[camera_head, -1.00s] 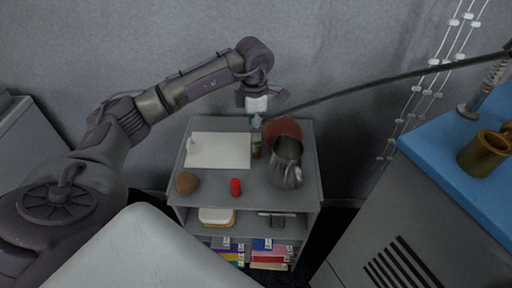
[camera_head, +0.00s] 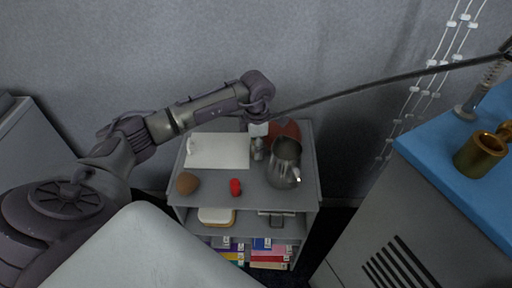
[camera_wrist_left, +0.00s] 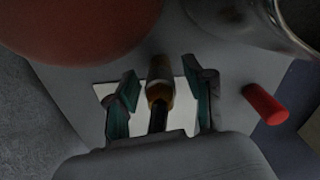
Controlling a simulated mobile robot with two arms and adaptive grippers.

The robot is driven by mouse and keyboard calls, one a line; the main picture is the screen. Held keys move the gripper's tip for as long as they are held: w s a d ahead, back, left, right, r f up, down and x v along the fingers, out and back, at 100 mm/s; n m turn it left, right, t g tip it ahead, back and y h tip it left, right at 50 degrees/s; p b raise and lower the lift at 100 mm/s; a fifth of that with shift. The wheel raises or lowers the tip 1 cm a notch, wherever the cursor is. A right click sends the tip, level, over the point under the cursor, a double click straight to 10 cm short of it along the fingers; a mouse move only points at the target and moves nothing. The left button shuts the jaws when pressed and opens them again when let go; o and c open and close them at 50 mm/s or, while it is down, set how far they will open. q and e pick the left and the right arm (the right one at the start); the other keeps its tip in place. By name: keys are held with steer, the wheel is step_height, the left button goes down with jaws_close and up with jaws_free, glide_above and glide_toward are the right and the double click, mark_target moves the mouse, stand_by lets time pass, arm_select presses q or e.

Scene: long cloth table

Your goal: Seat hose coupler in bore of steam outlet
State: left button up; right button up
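A small upright piece with an amber-brown body and a dark end, probably the hose coupler (camera_wrist_left: 160,72), stands between my left gripper's (camera_wrist_left: 160,105) fingers in the left wrist view. Gaps show on both sides of it, so the fingers are open around it and not pressed on it. In the head view my left gripper (camera_head: 258,148) is low over the grey trolley top (camera_head: 215,180) and mostly hides the piece. A brass cylinder with an open top, possibly the steam outlet (camera_head: 480,155), stands on the blue counter at right.
A metal pitcher (camera_head: 284,168) and a reddish round thing (camera_head: 289,128) stand close right of the gripper. A dark rod (camera_head: 390,82) crosses from upper right. A white board (camera_head: 215,150), brown lump (camera_head: 187,183) and red cylinder (camera_head: 235,187) share the trolley top.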

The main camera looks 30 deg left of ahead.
arm_select(q)
jaws_close()
arm_select(e)
steer(key=shift+s+a, duration=0.1)
steer(key=shift+a, duration=0.25)
arm_select(q)
steer(key=shift+r, duration=0.1)
